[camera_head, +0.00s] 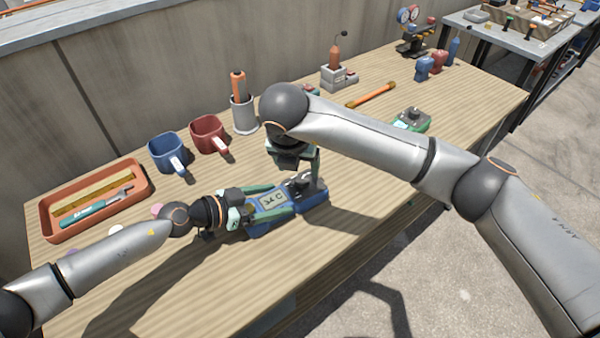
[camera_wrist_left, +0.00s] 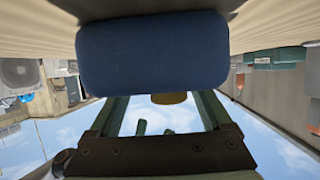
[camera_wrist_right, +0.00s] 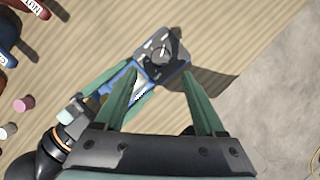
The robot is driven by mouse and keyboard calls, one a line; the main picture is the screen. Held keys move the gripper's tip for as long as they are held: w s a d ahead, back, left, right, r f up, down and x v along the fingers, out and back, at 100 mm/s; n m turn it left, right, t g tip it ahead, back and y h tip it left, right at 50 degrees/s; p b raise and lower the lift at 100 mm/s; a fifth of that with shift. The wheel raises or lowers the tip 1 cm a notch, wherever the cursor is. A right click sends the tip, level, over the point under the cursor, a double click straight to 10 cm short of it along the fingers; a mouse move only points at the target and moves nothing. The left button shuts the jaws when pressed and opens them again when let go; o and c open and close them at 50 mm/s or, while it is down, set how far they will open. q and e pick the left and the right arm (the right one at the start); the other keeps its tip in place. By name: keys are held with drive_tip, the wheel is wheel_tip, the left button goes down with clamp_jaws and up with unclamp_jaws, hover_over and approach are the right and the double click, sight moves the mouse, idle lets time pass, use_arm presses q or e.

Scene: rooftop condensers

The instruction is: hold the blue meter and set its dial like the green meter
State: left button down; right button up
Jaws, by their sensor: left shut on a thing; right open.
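The blue meter (camera_head: 262,222) lies on the wooden table, its display and dark dial end facing up. My left gripper (camera_head: 268,204) is shut on its sides, one green finger along each side. In the left wrist view the meter's blue end (camera_wrist_left: 155,52) fills the top. My right gripper (camera_head: 304,160) hangs above the dial end, partly hidden by my arm. In the right wrist view its fingers (camera_wrist_right: 160,85) are open, with the dial (camera_wrist_right: 162,54) beyond and between the tips, apart from them. The green meter (camera_head: 412,121) lies farther right; its dial setting is too small to read.
A blue mug (camera_head: 167,152), a red mug (camera_head: 207,133) and a grey cup (camera_head: 244,118) stand along the back. An orange tray (camera_head: 146,187) lies at left. An orange-handled tool (camera_head: 371,95) lies behind my right arm. The table's front is clear.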

drive_tip(key=v, duration=0.5)
use_arm(q)
unclamp_jaws()
idle(0.3)
drive_tip(key=p+v, duration=0.3)
drive_tip(key=v, duration=0.5)
drive_tip(key=shift+r+p, duration=0.1)
drive_tip(key=shift+p, duration=0.3)
drive_tip(key=shift+s+a+r, duration=0.15)
drive_tip(key=shift+s+a, duration=0.05)
drive_tip(key=shift+a, duration=0.2)
use_arm(e)
wheel_tip(320, 180, up, 4)
